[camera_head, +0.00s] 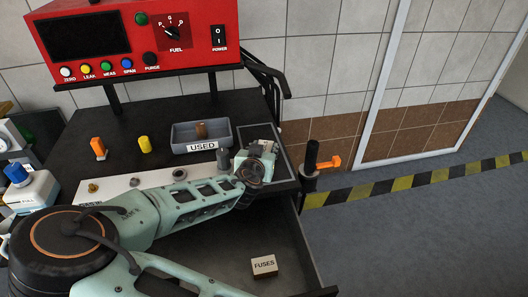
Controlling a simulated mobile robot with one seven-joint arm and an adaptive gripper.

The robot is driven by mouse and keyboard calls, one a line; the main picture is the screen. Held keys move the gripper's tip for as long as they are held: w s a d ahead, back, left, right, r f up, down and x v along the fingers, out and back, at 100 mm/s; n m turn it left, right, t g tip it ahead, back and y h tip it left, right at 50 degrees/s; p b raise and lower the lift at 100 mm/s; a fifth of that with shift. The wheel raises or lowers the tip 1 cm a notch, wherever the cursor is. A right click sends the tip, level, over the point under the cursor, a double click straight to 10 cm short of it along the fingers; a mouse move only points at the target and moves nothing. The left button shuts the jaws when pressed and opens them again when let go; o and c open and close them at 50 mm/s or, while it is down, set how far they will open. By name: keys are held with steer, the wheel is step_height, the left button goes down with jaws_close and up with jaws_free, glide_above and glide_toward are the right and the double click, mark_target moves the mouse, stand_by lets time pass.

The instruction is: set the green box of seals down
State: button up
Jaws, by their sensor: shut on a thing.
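My arm reaches from the lower left to the right end of the dark worktop, where my pale green wrist shows. My gripper's fingers are not visible; they seem hidden behind or under the wrist. I cannot make out the green box of seals, nor anything between the jaws.
A grey bin labelled USED (180,140) holds a brown piece. Beside it stand a yellow piece (145,145) and an orange piece (98,148). A pale plate (118,186) carries small fittings. A FUSES box (264,266) lies in the open drawer (222,262), with bare floor around it.

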steer(key=shift+r, duration=0.1)
steer(key=shift+f, duration=0.2)
steer(key=o, duration=1.2)
steer(key=shift+c, duration=0.2)
steer(key=shift+r, duration=0.15)
steer(key=shift+r, duration=0.2)
steer(key=p+v, duration=0.1)
steer(key=v, duration=1)
steer(key=shift+s+f, duration=0.1)
steer(key=shift+s+p, duration=0.3)
steer(key=shift+s, duration=0.05)
